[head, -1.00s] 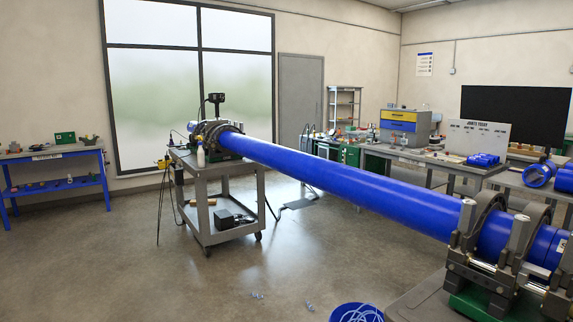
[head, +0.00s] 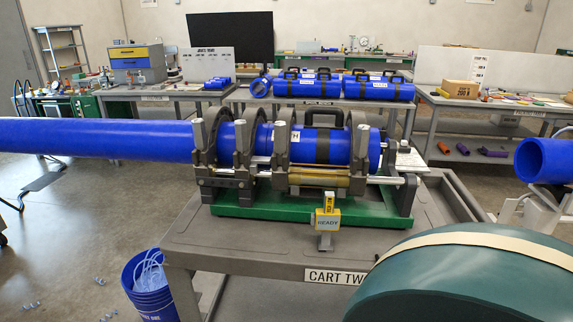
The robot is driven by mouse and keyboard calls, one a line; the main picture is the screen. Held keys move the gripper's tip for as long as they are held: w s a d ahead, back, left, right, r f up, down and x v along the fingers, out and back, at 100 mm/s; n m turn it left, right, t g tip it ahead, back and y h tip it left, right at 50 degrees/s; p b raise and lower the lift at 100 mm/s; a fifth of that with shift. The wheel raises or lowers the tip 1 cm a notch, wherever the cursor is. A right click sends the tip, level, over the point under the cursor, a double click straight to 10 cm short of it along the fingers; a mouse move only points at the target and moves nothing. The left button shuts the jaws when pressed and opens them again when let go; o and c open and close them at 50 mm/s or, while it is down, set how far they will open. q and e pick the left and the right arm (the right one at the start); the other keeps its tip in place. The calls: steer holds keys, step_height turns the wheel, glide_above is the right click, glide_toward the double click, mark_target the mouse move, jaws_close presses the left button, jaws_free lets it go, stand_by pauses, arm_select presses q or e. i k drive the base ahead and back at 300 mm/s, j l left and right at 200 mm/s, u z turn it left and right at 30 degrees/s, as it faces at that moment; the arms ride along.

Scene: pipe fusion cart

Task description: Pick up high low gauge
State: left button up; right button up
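I cannot pick out a high low gauge for certain. A small yellow device (head: 327,216) with a "READY" label stands upright on a grey foot at the front of the cart (head: 225,262) marked "CART TWO". Behind it, a clamp machine (head: 300,180) on a green base holds the blue pipe (head: 100,137). Neither of my grippers is in view.
A large dark green rounded object (head: 470,280) with a tan band fills the lower right and hides part of the cart. A blue bucket (head: 150,290) stands on the floor at the cart's left. Benches (head: 445,108) line the back.

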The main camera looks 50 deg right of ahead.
mark_target(327, 218)
steer(key=z, duration=1.85)
